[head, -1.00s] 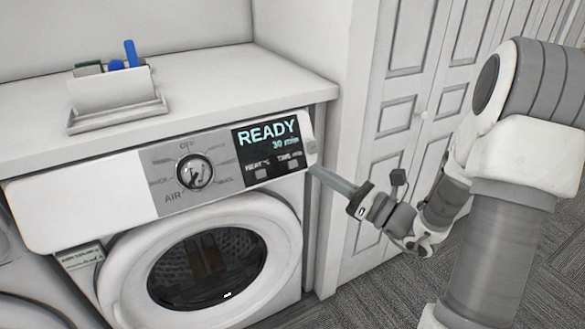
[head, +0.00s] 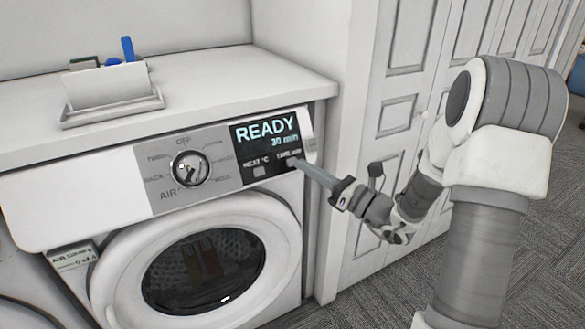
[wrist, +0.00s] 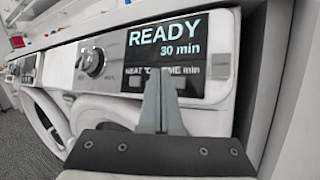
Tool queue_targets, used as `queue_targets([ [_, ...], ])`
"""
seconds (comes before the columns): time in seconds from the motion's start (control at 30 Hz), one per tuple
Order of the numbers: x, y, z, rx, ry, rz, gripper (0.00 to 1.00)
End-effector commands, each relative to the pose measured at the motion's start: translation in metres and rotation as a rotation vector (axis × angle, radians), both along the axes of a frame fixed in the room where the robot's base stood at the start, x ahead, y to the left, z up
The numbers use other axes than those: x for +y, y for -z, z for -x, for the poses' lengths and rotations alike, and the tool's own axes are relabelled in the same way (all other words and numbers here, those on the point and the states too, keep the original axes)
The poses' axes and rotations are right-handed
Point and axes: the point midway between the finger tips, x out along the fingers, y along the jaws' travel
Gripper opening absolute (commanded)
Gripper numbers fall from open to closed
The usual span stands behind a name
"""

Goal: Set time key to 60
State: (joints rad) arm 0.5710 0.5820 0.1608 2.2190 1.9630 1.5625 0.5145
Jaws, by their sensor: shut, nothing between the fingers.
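The display (head: 266,131) on the dryer's panel reads "READY" and "30 min"; it also shows in the wrist view (wrist: 166,41). Below it are two small keys, a heat key (head: 259,171) on the left and a time key under the "TIME min" label on the right. My gripper (head: 294,163) is shut and empty, with its tip at the time key and covering most of it. In the wrist view the shut fingers (wrist: 160,75) point at the area under the label. I cannot tell whether the tip touches the key.
A round dial (head: 191,168) sits left of the display. The round dryer door (head: 203,270) is below the panel. A white holder (head: 108,88) with blue items stands on the counter (head: 210,80). White panelled doors (head: 398,115) stand to the right.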

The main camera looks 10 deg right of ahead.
Motion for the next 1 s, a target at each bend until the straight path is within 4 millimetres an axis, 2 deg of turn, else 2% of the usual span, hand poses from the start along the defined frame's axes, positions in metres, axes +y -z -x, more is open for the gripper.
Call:
queue_targets([
  [0.3,0.006,0.009,-0.018,0.0,-0.001,0.0,0.0],
  [1.0,0.006,0.009,-0.018,0.0,0.0,0.0,0.0],
])
